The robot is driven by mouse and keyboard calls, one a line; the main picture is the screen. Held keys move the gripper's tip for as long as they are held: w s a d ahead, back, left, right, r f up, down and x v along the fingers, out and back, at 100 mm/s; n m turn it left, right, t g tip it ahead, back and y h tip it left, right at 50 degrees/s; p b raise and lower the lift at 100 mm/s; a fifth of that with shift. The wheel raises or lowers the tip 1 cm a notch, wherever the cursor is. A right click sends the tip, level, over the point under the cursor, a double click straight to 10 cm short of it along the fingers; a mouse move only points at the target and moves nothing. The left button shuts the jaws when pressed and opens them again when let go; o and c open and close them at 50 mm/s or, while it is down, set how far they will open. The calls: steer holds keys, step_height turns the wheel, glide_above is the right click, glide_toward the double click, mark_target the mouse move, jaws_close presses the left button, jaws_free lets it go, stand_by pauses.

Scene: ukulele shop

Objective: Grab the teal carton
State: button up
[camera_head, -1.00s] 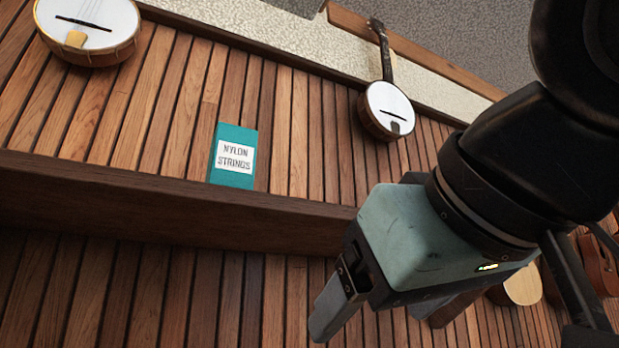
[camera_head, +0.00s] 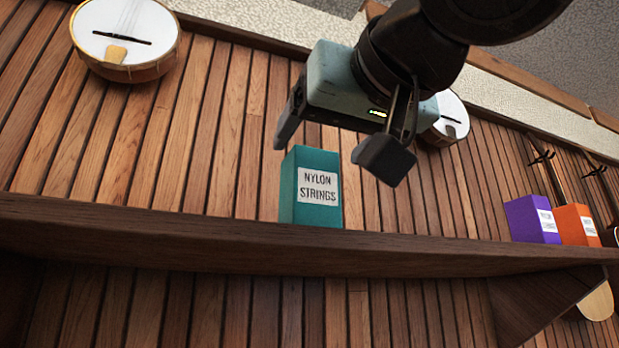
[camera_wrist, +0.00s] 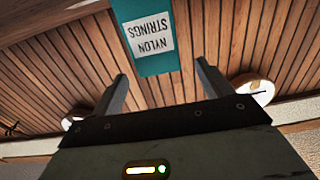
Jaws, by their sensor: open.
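The teal carton (camera_head: 317,212) stands upright on a dark wooden shelf (camera_head: 190,234) and has a white label reading "NYLON STRINGS". My gripper (camera_head: 333,153) is open and empty, just above the carton in the head view, with its fingers on either side of the carton's top. In the wrist view the carton (camera_wrist: 147,66) appears upside down at the top, ahead of the gap between my open fingers (camera_wrist: 162,80). I cannot tell whether the fingertips reach past the carton's near edge.
A purple box (camera_head: 531,220) and an orange box (camera_head: 576,225) stand farther right on the shelf. A banjo (camera_head: 124,40) hangs on the slatted wall at the upper left; another banjo (camera_head: 449,118) hangs partly behind my gripper. The shelf left of the carton is clear.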

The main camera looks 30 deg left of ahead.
mark_target(318, 157)
steer(key=shift+p+x, duration=1.65)
steer(key=shift+x, duration=1.5)
steer(key=shift+d+f, duration=0.1)
steer(key=shift+f, duration=0.05)
steer(key=c, duration=1.1)
